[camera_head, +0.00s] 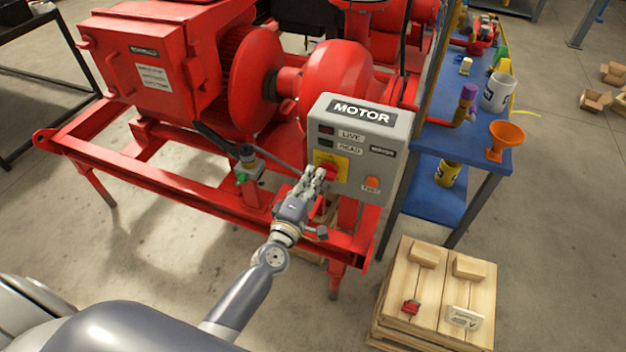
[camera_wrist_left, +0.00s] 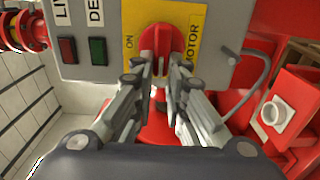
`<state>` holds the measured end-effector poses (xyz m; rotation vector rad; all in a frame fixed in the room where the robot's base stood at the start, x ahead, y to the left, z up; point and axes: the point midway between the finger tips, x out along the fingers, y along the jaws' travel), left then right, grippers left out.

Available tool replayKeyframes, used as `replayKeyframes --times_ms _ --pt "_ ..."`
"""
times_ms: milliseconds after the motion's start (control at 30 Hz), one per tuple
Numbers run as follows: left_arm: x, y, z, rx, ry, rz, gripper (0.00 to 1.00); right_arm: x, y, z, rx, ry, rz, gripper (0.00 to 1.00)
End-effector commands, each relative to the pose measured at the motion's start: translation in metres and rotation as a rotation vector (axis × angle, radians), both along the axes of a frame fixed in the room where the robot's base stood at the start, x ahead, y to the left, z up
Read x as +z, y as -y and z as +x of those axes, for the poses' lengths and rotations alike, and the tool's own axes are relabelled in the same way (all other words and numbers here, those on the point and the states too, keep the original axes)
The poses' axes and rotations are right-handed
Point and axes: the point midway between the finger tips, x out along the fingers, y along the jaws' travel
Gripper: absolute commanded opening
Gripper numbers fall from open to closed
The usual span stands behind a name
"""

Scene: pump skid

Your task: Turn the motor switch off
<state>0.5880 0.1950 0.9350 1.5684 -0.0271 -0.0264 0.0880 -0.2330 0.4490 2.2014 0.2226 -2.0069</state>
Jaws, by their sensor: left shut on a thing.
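The grey motor box (camera_head: 391,140) stands on the red pump skid in the head view, with a "MOTOR" label, "LIVE" and "DEAD" windows and an orange test button (camera_head: 372,183). Its red rotary switch (camera_head: 331,168) sits on a yellow plate (camera_head: 343,161). My left gripper (camera_head: 318,177) is at the switch, its fingers shut on the red knob. In the left wrist view the knob (camera_wrist_left: 160,42) lies between the fingertips (camera_wrist_left: 158,62), and the word "ON" shows on the plate beside it. The fingers hide part of the knob. My right gripper is not in view.
The red motor (camera_head: 150,55) and pump (camera_head: 340,75) stand behind. A blue bench (camera_head: 470,135) at the right holds an orange funnel (camera_head: 505,138) and a white mug (camera_head: 496,92). A wooden crate (camera_head: 400,290) with small items stands at lower right.

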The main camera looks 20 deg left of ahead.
Motion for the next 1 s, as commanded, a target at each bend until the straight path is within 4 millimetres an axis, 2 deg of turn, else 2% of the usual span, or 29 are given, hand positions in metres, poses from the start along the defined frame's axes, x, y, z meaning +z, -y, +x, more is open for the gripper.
replayKeyframes --times_ms 467,500,567,600,1000 --pt "-0.0016 0.0001 -0.0005 0.0 -0.004 -0.016 0.0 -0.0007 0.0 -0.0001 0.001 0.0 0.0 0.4" --pt "-0.0016 0.0001 -0.0005 0.0 -0.004 -0.016 0.18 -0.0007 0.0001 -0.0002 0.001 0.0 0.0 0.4" --pt "-0.0016 0.0001 -0.0005 0.0 -0.003 -0.015 0.31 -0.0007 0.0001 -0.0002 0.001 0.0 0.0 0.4" --pt "-0.0015 0.0001 -0.0005 0.0 -0.003 -0.015 0.33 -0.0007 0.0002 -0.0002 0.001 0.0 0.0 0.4" --pt "-0.0013 -0.0003 -0.0056 0.0 -0.002 -0.013 0.33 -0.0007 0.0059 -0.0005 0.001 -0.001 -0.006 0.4"
